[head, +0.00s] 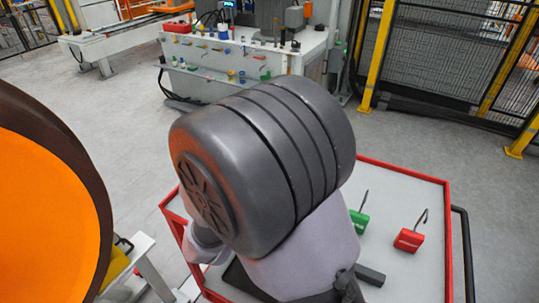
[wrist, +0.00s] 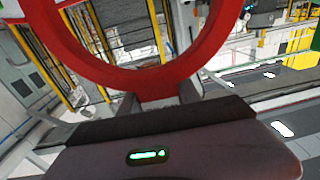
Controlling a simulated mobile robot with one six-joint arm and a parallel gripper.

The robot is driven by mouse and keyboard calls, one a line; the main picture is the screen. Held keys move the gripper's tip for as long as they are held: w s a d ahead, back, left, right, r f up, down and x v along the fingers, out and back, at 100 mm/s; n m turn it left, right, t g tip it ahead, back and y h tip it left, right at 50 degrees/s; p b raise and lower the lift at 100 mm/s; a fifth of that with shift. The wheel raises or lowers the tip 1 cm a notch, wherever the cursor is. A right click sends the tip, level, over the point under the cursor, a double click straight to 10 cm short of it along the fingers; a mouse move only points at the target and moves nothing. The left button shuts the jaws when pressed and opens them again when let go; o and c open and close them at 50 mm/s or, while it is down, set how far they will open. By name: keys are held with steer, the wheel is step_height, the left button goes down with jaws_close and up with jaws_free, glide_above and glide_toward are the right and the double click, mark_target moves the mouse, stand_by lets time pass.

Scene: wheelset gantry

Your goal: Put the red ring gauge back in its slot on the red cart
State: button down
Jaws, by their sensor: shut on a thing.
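The red ring gauge (wrist: 150,78) fills the upper part of the wrist view as a large open ring. My gripper (wrist: 160,100) is shut on its lower edge, and the ring stands up beyond the fingers. The red cart (head: 405,174) is in the head view, with a grey top and a red rim. My arm covers the cart's left and middle part. The ring and my gripper are hidden in the head view, and I cannot make out the slot.
A green block with a hook (head: 359,221) and a red block with a hook (head: 409,239) stand on the cart's right side. A dark bar (head: 369,275) lies near them. A large orange-faced round part (head: 40,200) is at the left. Grey floor is clear behind the cart.

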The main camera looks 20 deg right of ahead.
steer(key=shift+f+b, duration=1.95)
steer(key=shift+b, duration=0.45)
steer(key=c, duration=0.8)
jaws_free()
steer(key=shift+o, duration=0.2)
steer(key=p+v, duration=0.3)
steer(key=v, duration=1.4)
steer(key=shift+a+p, duration=0.2)
steer(key=shift+p, duration=0.1)
steer(key=shift+s, duration=0.15)
